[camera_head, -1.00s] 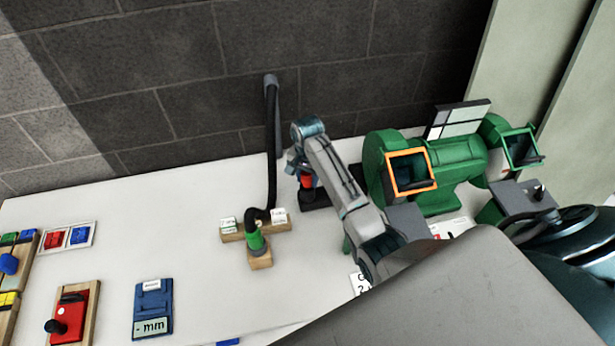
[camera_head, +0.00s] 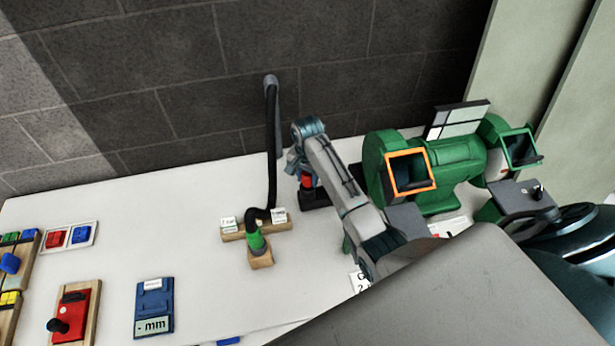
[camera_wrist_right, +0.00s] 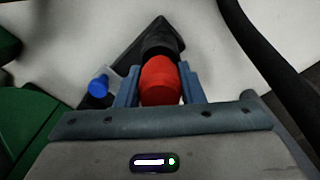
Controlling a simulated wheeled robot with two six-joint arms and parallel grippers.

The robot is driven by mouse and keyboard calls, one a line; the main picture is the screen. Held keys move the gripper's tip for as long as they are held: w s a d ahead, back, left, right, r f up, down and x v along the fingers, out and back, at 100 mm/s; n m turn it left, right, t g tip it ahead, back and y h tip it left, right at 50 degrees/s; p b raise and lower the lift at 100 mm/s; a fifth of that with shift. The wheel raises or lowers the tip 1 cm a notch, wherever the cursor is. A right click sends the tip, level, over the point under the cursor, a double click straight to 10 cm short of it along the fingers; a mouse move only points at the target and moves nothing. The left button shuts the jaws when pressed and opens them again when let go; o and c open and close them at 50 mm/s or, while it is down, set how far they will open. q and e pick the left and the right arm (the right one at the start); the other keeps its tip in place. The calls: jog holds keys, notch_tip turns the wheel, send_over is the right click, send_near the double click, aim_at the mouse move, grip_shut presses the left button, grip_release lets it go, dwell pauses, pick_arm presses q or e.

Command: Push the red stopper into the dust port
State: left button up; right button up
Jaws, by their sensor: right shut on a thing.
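The red stopper (camera_wrist_right: 160,82) is between the two fingers of my right gripper (camera_wrist_right: 160,88), which is shut on it. In the head view my right gripper (camera_head: 303,178) reaches down beside the green grinder, and a bit of the red stopper (camera_head: 307,182) shows under it. A black round part (camera_wrist_right: 160,40) meets the far end of the stopper in the wrist view, on a dark base (camera_wrist_right: 128,62). It looks like the dust port, and I cannot tell how deep the stopper sits in it. My left gripper is not in view.
The green bench grinder (camera_head: 450,180) with an orange-framed guard (camera_head: 430,156) stands just right of my right arm. A black hose (camera_head: 271,150) runs down to a wooden block (camera_head: 262,261) on the left. A blue knob (camera_wrist_right: 98,87) is close to the left finger.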

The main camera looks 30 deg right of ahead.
jog(key=shift+f, duration=0.85)
jog(key=o, duration=1)
jog(key=shift+o, duration=0.2)
jog(key=shift+r, duration=0.15)
notch_tip(320, 180, up, 7)
jog(key=b, duration=0.3)
jog(key=shift+r+p, duration=0.35)
jog(key=shift+r, duration=1.4)
